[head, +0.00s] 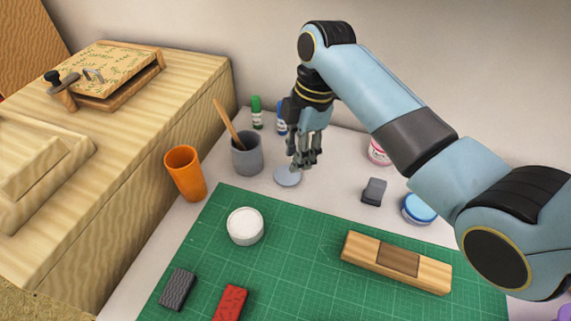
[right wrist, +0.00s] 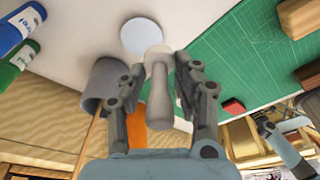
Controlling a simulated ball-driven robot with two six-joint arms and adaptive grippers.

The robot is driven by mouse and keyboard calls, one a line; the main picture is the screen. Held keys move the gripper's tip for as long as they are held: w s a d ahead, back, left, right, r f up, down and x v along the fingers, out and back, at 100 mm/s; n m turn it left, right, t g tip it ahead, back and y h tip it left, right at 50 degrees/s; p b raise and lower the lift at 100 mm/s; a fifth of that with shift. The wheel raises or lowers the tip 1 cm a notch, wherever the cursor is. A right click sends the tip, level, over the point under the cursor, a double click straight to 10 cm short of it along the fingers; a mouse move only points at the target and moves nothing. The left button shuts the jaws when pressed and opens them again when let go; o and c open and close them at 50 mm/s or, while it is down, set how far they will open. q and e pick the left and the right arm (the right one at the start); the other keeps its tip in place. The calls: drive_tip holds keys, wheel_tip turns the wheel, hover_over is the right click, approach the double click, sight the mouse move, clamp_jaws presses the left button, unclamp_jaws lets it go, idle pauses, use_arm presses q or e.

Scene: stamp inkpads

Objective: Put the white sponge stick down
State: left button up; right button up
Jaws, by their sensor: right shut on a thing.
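My right gripper (head: 306,160) is low over the far part of the table, above a small pale grey-blue round dish (head: 288,178). In the right wrist view the gripper (right wrist: 165,100) is shut on the white sponge stick (right wrist: 159,98), a pale handle with a rounded, wider end. That end points toward the dish, which also shows there (right wrist: 142,37). In the head view the fingers hide most of the stick, and I cannot tell whether it touches the dish. My left gripper does not show in the head view.
A grey cup (head: 246,158) with a wooden stick and an orange cup (head: 185,175) stand left of the dish. Green (head: 257,113) and blue (head: 281,118) bottles stand behind. A grey block (head: 374,191) lies to the right. The green mat (head: 290,245) holds a white round tub (head: 245,226).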

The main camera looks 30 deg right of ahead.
sight(283, 177)
drive_tip(key=w+f, duration=0.1)
drive_tip(key=w+a+f, duration=0.1)
drive_tip(key=shift+w+a, duration=0.1)
drive_tip(key=shift+w, duration=0.3)
drive_tip(key=shift+f+b, duration=0.4)
drive_tip(key=shift+f, duration=1.55)
drive_tip(key=shift+f, duration=0.15)
drive_tip(key=o, duration=1)
drive_tip(key=r, duration=0.4)
drive_tip(key=d+r, duration=0.1)
drive_tip(key=r, duration=0.3)
drive_tip(key=d+r+p, duration=0.1)
drive_tip(key=r, duration=0.3)
drive_tip(key=shift+s+d+r, duration=0.1)
